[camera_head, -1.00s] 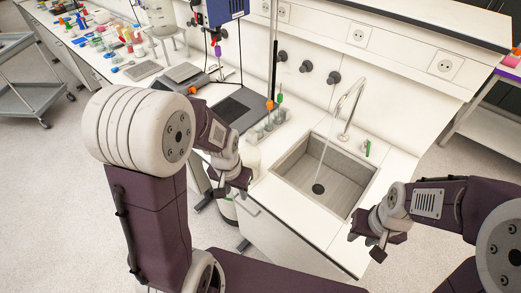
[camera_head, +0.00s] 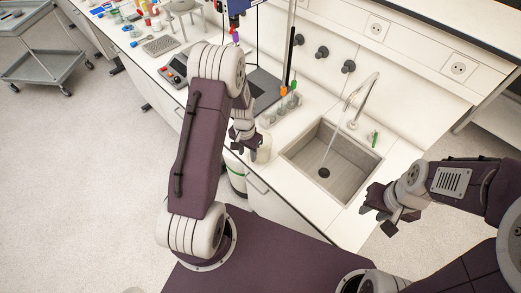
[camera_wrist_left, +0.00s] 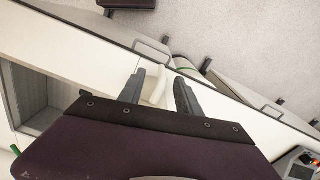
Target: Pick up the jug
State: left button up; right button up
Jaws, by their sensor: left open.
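The white jug (camera_head: 263,148) stands on the counter left of the sink and is partly hidden behind my left gripper (camera_head: 240,150). In the left wrist view a white curved piece, seemingly the jug's handle (camera_wrist_left: 156,90), shows between the two dark fingers of my left gripper (camera_wrist_left: 161,88). These fingers are open, one on each side of it; I cannot tell whether they touch it. My right gripper (camera_head: 376,212) is in front of the sink's right side, apart from the jug, with its fingers spread and nothing between them.
The sink (camera_head: 332,162) with its tap (camera_head: 360,98) is right of the jug. Small flasks (camera_head: 281,108) stand behind the jug. A device with a red button (camera_head: 175,70) is further left. A container with a green band (camera_head: 236,170) stands below the counter edge.

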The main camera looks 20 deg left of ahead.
aim_at(248, 160)
pick_arm(q)
jog(key=shift+a+f, duration=0.1)
jog(key=shift+f, duration=0.2)
notch_tip(248, 160, down, 5)
jog(key=shift+w+r+p, duration=0.1)
jog(key=shift+r+p, duration=0.05)
jog(key=shift+p, duration=1.1)
jog(key=shift+f, duration=0.2)
grip_shut()
